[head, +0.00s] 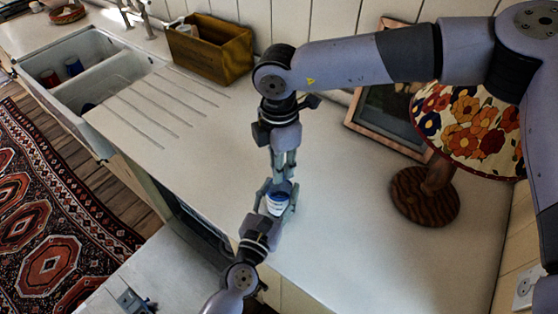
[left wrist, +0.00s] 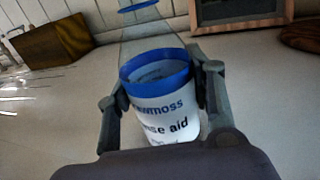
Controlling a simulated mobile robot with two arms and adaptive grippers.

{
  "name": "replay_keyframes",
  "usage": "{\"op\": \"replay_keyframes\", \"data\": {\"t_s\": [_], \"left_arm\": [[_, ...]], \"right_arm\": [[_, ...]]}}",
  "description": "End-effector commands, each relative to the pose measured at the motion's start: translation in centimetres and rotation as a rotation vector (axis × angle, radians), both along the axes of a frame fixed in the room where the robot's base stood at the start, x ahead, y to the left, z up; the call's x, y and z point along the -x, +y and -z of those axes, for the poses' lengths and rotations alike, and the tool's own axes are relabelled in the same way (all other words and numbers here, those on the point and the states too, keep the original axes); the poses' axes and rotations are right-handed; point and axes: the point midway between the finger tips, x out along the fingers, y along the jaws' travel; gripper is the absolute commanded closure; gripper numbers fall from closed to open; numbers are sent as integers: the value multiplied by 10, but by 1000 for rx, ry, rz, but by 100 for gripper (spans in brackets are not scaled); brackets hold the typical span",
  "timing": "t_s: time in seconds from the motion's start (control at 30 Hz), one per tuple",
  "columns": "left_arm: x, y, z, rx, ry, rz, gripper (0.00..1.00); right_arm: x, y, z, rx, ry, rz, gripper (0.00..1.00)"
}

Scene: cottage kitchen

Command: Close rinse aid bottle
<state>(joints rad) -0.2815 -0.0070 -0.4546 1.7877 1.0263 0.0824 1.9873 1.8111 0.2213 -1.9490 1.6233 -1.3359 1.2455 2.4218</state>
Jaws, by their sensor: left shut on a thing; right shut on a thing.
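The rinse aid bottle (head: 278,204) stands upright on the counter, white below with blue near its top. In the left wrist view the bottle (left wrist: 165,120) shows its label, a blue band and a clear part narrowing to a blue ring at the top edge. My left gripper (head: 278,196) is shut around the bottle's body, one finger on each side; its fingers also show in the left wrist view (left wrist: 160,92). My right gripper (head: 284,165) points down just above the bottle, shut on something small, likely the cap. That thing is mostly hidden by the fingers.
A floral-shaded lamp (head: 425,194) and a leaning picture frame (head: 388,145) stand to the right. A wooden box (head: 210,52) stands at the back left, by the sink (head: 100,45) with mugs in it. The counter (head: 340,240) right of the bottle is clear.

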Motion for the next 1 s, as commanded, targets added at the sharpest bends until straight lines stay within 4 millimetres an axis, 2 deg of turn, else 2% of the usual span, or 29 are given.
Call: {"op": "replay_keyframes", "data": {"t_s": [0.23, 0.5, 0.6, 0.93, 0.97, 1.0], "left_arm": [[0, 0, 0, 0, 0, 0, 100], [0, 0, 0, 0, 1, 0, 100], [0, 0, 0, 0, 1, 0, 100], [0, 0, 0, 0, 1, 0, 100], [0, 0, 0, 0, 1, 0, 100], [0, 0, 0, 0, 1, 0, 100]], "right_arm": [[0, 0, 2, 0, -1, 50, 85], [-1, 0, 2, 0, 0, 443, 85], [-1, 0, 2, 0, 0, 534, 85], [-1, 0, 2, 0, -1, 569, 85], [-1, 0, 2, 0, -1, 569, 76], [-1, 0, 2, 0, -1, 569, 73]]}}
